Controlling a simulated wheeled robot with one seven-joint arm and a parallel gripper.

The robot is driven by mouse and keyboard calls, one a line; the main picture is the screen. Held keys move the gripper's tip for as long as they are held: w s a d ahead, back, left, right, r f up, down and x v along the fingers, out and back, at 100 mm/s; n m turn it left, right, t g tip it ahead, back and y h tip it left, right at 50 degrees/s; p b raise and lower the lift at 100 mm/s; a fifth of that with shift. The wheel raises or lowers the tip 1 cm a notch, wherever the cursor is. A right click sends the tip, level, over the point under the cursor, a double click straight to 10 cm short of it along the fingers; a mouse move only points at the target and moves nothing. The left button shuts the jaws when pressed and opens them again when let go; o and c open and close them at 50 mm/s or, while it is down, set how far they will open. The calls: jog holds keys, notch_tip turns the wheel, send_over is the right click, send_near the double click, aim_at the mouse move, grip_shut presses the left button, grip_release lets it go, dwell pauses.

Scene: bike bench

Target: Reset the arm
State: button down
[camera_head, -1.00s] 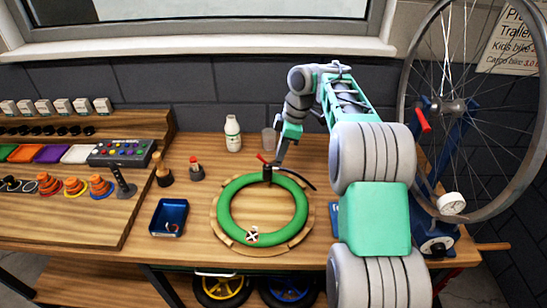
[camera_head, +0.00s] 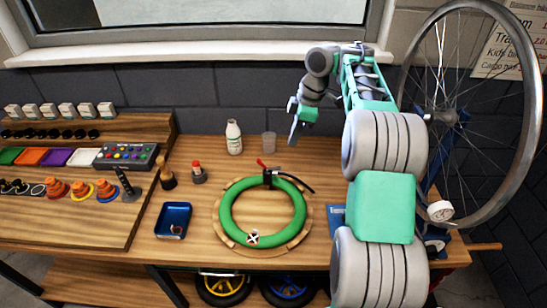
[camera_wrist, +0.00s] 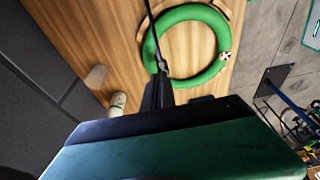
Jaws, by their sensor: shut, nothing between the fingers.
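My gripper (camera_head: 294,132) is raised above the back of the bench, right of the clear cup and clear of the green ring. Its fingers are together and hold nothing; they also show in the wrist view (camera_wrist: 158,88). The green ring (camera_head: 228,222) lies on a round wooden cradle on the bench, with a black clamp-like part with a red lever (camera_head: 267,175) at its far side. A black hose runs from that part to the right. A white tag with a dark cross (camera_head: 253,238) sits on the ring's near side.
A white bottle (camera_head: 234,138) and a clear cup (camera_head: 268,142) stand at the back. A bicycle wheel (camera_head: 527,120) stands at right. A wooden rack (camera_head: 80,215) with small parts fills the left side.

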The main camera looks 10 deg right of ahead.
dwell(0.4)
jog(key=s+f+m, duration=0.2)
jog(key=f+m, duration=0.2)
jog(key=s+d+f+m, duration=0.1)
jog(key=s+f+m, duration=0.1)
jog(key=f+m, duration=0.2)
jog(key=s+f+m, duration=0.3)
jog(key=f+m, duration=0.1)
jog(key=m, duration=0.2)
jog(key=shift+d+f+g, duration=0.15)
jog(key=shift+f+g, duration=0.05)
jog(key=shift+g, duration=0.1)
jog(key=s+a+r+m+h, duration=0.1)
jog(key=s+r+m+h, duration=0.1)
jog(key=s, duration=0.7)
jog(key=s+a+r+m+h, duration=0.1)
jog(key=s+a+r, duration=0.1)
jog(key=s, duration=0.7)
jog(key=a+r+n+t, duration=0.2)
jog(key=a+r+t, duration=0.2)
jog(key=r, duration=0.4)
jog(key=shift+w+a+r, duration=0.25)
jog(key=shift+a, duration=0.3)
